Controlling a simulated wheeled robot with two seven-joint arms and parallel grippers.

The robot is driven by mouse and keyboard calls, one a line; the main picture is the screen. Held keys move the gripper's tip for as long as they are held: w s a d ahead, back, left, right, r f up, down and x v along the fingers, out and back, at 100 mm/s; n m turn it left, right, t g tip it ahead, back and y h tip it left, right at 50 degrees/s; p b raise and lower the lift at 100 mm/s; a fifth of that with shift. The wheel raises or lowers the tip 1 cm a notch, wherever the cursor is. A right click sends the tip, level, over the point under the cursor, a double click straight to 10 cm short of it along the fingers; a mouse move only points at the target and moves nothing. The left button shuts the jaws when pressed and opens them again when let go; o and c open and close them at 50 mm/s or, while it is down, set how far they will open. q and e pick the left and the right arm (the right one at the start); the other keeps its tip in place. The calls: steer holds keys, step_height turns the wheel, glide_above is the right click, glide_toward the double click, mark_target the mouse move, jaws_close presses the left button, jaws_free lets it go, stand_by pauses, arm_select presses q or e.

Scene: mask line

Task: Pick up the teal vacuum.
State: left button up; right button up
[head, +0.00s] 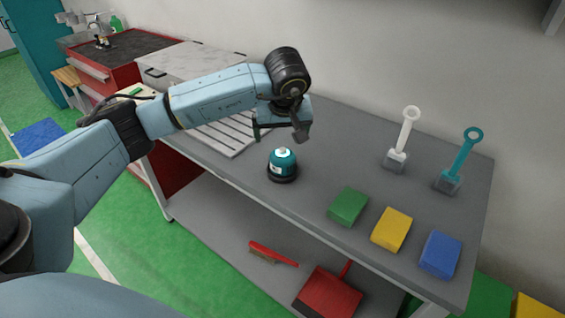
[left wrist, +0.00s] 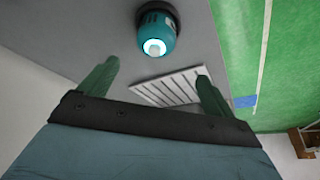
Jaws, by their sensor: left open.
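The teal vacuum (head: 284,163) is a small upright canister with a pale top and a dark round base. It stands on the grey table (head: 330,152) near its front edge. My left gripper (head: 278,132) is above and behind it in the head view, apart from it. The left wrist view shows the vacuum (left wrist: 156,32) at the top, beyond the two spread fingers (left wrist: 155,85), with nothing between them. My right gripper is not in view.
A white slatted rack (head: 225,132) lies left of the vacuum. Green (head: 348,206), yellow (head: 391,229) and blue (head: 440,254) blocks lie to the right. White (head: 403,140) and teal (head: 460,162) handled tools stand behind them. A red dustpan (head: 328,293) and brush (head: 272,254) are on the lower shelf.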

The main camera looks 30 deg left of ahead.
mark_target(283, 154)
arm_select(q)
steer(key=x, duration=0.7)
steer(key=shift+d, duration=0.2)
steer(key=shift+d+x, duration=0.2)
steer(key=shift+x, duration=1.2)
steer(key=shift+d+x, duration=0.25)
steer(key=shift+x, duration=1.1)
steer(key=shift+f, duration=0.15)
steer(key=c, duration=1.2)
